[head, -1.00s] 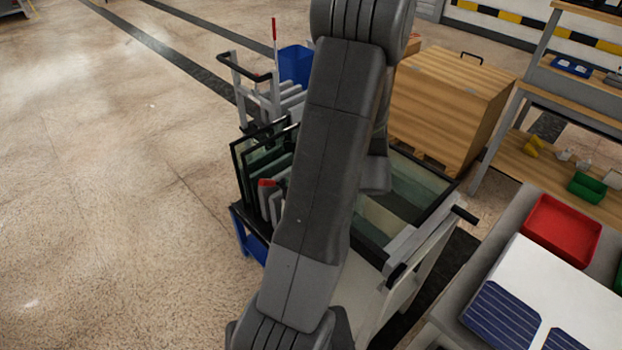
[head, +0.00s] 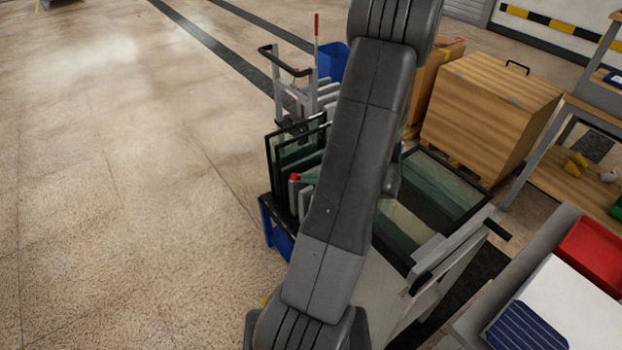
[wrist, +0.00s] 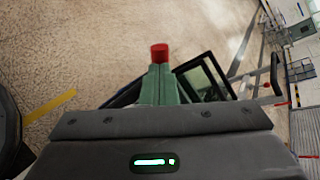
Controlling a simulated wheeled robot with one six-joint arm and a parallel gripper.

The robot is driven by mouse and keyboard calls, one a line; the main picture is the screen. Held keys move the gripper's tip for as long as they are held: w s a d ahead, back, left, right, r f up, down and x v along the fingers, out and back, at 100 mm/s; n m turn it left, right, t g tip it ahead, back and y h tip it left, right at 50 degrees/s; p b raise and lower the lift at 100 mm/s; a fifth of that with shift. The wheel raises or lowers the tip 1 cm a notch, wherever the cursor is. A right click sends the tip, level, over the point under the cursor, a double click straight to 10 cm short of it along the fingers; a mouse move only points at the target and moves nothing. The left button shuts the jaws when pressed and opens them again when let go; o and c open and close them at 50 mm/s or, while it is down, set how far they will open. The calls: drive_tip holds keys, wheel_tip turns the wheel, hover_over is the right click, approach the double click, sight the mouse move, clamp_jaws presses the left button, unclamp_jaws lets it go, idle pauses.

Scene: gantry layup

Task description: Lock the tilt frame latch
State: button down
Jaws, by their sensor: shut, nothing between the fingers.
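The red latch knob (wrist: 159,52) shows in the wrist view just beyond the fingertips of my gripper (wrist: 159,68). The green fingers are together with nothing between them. The knob and fingertips overlap in this view, so I cannot tell whether they touch. In the head view the red knob (head: 295,177) is left of my arm, beside the glass panes, with a bit of the green fingers (head: 308,178) to its right. My arm hides the rest of the gripper and the middle of the tilt frame (head: 440,262). The latch's base is hidden.
Dark-edged glass panes (head: 285,155) stand in the rack left of my arm. A grey cart with a black handle (head: 285,62) and a blue bin (head: 333,62) are behind. A wooden crate (head: 490,105) and a bench with a red tray (head: 590,255) are right. Floor at left is clear.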

drive_tip(key=shift+s+a+f+b, duration=0.1)
drive_tip(key=shift+a+f+b, duration=0.15)
drive_tip(key=shift+b, duration=0.45)
drive_tip(key=n+h+b, duration=0.1)
drive_tip(key=b, duration=0.3)
drive_tip(key=a+f+n+t+h+b, duration=0.1)
drive_tip(key=b, duration=0.3)
drive_tip(key=shift+s+f+h, duration=0.3)
drive_tip(key=shift+s, duration=0.1)
drive_tip(key=shift+a+r, duration=0.1)
drive_tip(key=shift+r+p, duration=0.5)
drive_tip(key=shift+r, duration=0.2)
drive_tip(key=shift+r, duration=0.1)
